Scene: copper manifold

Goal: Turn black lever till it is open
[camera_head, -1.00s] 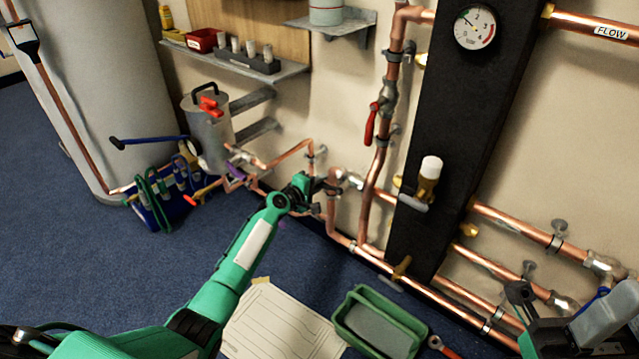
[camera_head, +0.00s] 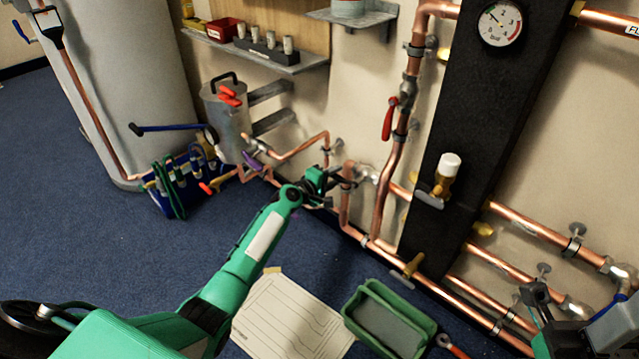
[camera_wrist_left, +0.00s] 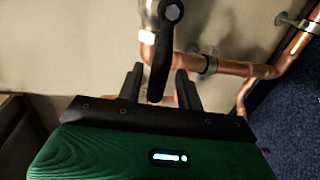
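The black lever (camera_wrist_left: 161,48) hangs down from a silver valve (camera_wrist_left: 152,10) at the top of the left wrist view. My left gripper (camera_wrist_left: 159,70) is open, with one dark finger on each side of the lever's lower part. Gaps show between the lever and both fingers. In the head view my left gripper (camera_head: 331,186) is at the valve fitting on the copper pipes by the wall, and I cannot make out the lever there. My right gripper (camera_head: 537,298) is at the lower right; its fingers are too unclear to judge.
A red lever (camera_head: 389,119) is on the upright pipe above. A black panel (camera_head: 478,120) with a gauge stands to the right. A green tray (camera_head: 352,322) and a paper sheet (camera_head: 275,325) lie on the floor below. A grey canister (camera_head: 226,120) stands left of the gripper.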

